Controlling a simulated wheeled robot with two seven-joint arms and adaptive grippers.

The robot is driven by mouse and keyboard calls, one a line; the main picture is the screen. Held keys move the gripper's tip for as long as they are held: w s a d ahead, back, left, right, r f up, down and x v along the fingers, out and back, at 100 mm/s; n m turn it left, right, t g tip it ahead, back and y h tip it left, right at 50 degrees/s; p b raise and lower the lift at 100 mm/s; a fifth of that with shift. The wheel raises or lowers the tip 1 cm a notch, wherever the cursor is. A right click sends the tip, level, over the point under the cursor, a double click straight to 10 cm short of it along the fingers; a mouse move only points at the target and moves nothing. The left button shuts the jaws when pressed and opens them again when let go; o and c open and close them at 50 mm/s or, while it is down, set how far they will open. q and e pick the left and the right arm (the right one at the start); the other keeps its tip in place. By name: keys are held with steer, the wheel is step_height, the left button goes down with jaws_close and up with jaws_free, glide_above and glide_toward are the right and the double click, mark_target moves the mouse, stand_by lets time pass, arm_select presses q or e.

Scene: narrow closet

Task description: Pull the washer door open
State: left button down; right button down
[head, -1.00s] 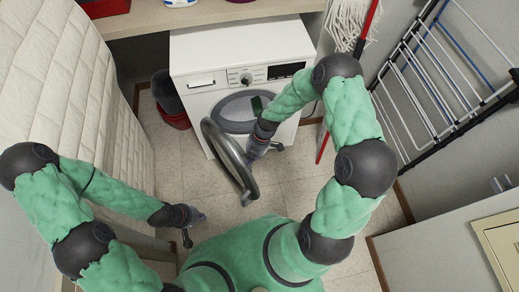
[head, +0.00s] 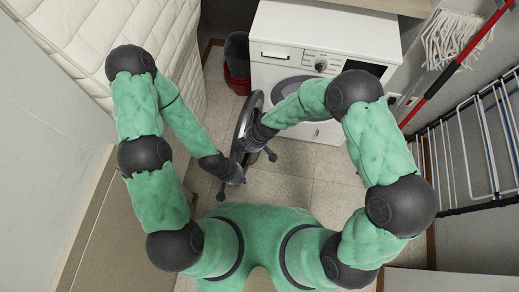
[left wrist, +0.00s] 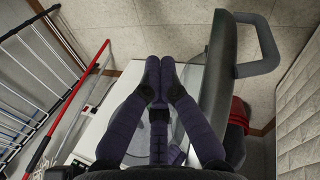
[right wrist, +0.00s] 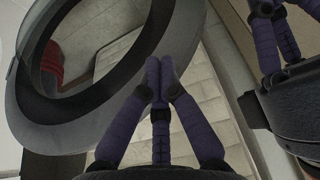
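The white washer (head: 315,62) stands at the back with its round door (head: 243,122) swung wide open, seen nearly edge-on in the head view. The grey door ring fills the upper left of the right wrist view (right wrist: 22,105). In the left wrist view the door (left wrist: 218,75) shows its grey curved handle (left wrist: 268,52). My right gripper (head: 271,155) is beside the door, on the washer-opening side, fingertips together and nothing visible between them. My left gripper (head: 226,190) is low near the door's front edge, fingertips together and empty. Contact with the door cannot be told.
A red bucket (head: 238,84) stands left of the washer. A mattress (head: 95,45) leans along the left wall. A red-handled mop (head: 455,65) and a drying rack (head: 480,150) are at the right. Tiled floor (head: 310,175) is clear before the washer.

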arm_select(q)
steer(key=shift+f, duration=0.2)
arm_select(e)
steer(key=shift+w+a, duration=0.2)
steer(key=shift+a, duration=0.95)
arm_select(q)
steer(key=shift+d, duration=0.1)
